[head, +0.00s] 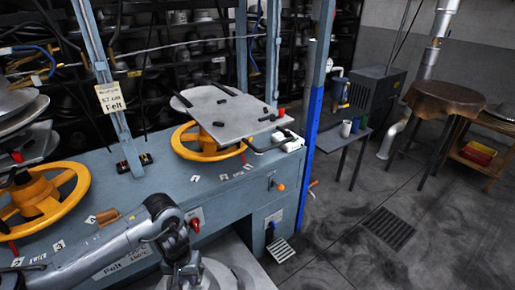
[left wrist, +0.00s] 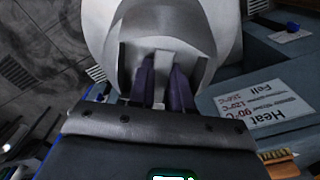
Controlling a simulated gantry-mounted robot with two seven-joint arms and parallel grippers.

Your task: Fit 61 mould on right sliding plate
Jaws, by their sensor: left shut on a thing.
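A pale grey rounded mould (head: 224,277) is at the bottom edge of the head view, partly cut off by the frame. My left gripper (head: 190,272) is at it, its fingers partly hidden. In the left wrist view, the two dark fingers of my left gripper (left wrist: 163,82) are shut on a part of the mould (left wrist: 160,20) inside a recess. No number is readable on the mould. The right sliding plate (head: 228,115) is a flat grey plate above a yellow handwheel, with small dark pieces on top. The mould is in front of the bench, apart from the plate. My right gripper is not in view.
The blue-grey bench (head: 135,185) carries a second yellow handwheel (head: 45,195) at left. A blue upright post (head: 314,120) stands right of the plate. A white box (head: 288,141) is at the plate's right corner. Open floor (head: 440,215) lies to the right.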

